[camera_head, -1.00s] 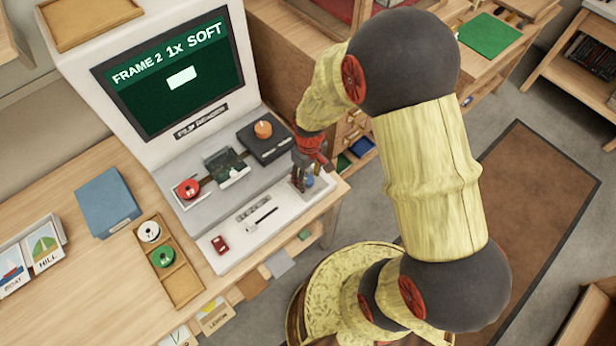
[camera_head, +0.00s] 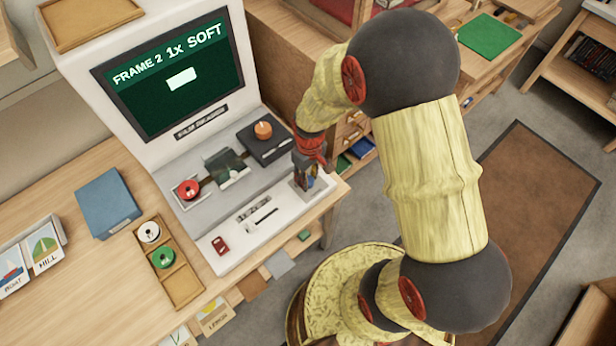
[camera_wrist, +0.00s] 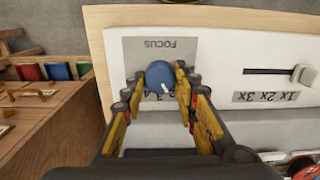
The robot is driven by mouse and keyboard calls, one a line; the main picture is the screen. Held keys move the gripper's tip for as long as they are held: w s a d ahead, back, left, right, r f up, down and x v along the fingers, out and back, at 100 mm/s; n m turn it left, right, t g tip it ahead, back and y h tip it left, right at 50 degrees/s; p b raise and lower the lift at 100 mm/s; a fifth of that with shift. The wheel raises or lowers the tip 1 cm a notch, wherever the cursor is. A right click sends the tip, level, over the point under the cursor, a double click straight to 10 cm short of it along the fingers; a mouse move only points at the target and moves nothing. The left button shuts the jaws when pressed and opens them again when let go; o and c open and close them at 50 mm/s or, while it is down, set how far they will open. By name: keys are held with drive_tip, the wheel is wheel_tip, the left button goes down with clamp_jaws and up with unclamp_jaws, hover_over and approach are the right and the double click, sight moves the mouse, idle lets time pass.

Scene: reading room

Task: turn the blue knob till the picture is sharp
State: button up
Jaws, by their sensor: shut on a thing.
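The blue knob (camera_wrist: 160,74) sits on a grey plate marked FOCUS (camera_wrist: 150,50), with a number scale beside it that my fingers partly hide. A small white mark shows on the knob's edge. My gripper (camera_wrist: 158,86) is shut on the knob, one finger on each side, in the wrist view. In the head view my gripper (camera_head: 304,180) is at the right end of the white film reader (camera_head: 262,226), and little of the knob shows. The screen (camera_head: 175,78) reads "FRAME 2 1x SOFT" above a white blank rectangle.
A zoom slider (camera_wrist: 304,75) marked 1x 2x 3x stands beside the knob. A wooden tray (camera_head: 182,285) and a blue box (camera_head: 107,203) stand left.

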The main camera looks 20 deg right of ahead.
drive_tip(key=shift+m, duration=0.3)
drive_tip(key=shift+m+p, duration=0.75)
drive_tip(key=shift+m, duration=0.45)
drive_tip(key=shift+m+p, duration=0.55)
drive_tip(key=shift+m, duration=0.85)
drive_tip(key=o, duration=1.1)
drive_tip(key=shift+o, duration=0.3)
drive_tip(key=shift+r, duration=0.1)
wheel_tip(320, 180, up, 12)
drive_tip(key=shift+d, duration=0.15)
